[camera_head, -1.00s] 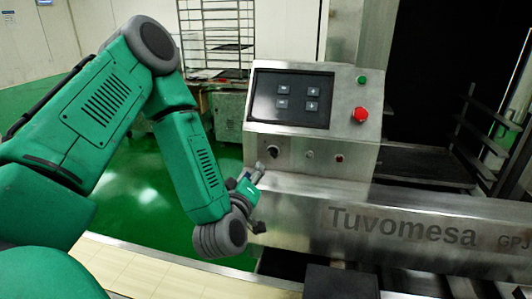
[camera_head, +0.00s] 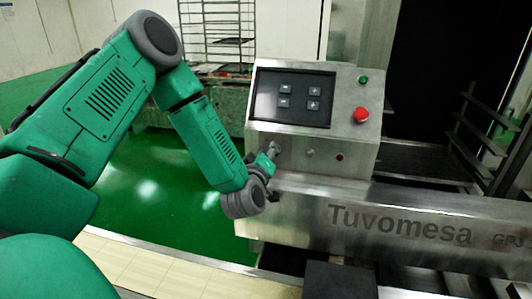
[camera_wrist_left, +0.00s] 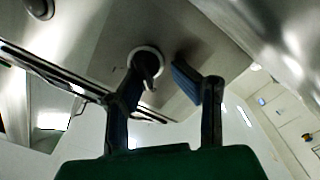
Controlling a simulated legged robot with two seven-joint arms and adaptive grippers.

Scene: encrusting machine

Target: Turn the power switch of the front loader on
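The power switch is a dark rotary knob with a light ring, at the lower left of the steel control panel. In the left wrist view the knob (camera_wrist_left: 147,62) sits between the two fingers of my left gripper (camera_wrist_left: 158,85), nearer the left finger. The fingers are spread apart; I cannot tell whether either touches the knob. In the head view my left gripper (camera_head: 272,155) is at the panel's lower left and hides the knob. My right gripper is not in view.
The panel (camera_head: 310,148) also carries a screen (camera_head: 291,97), a green button (camera_head: 363,79), a red emergency button (camera_head: 361,115) and small round fittings. A steel housing (camera_head: 300,205) lies below. A rack (camera_head: 217,30) stands behind.

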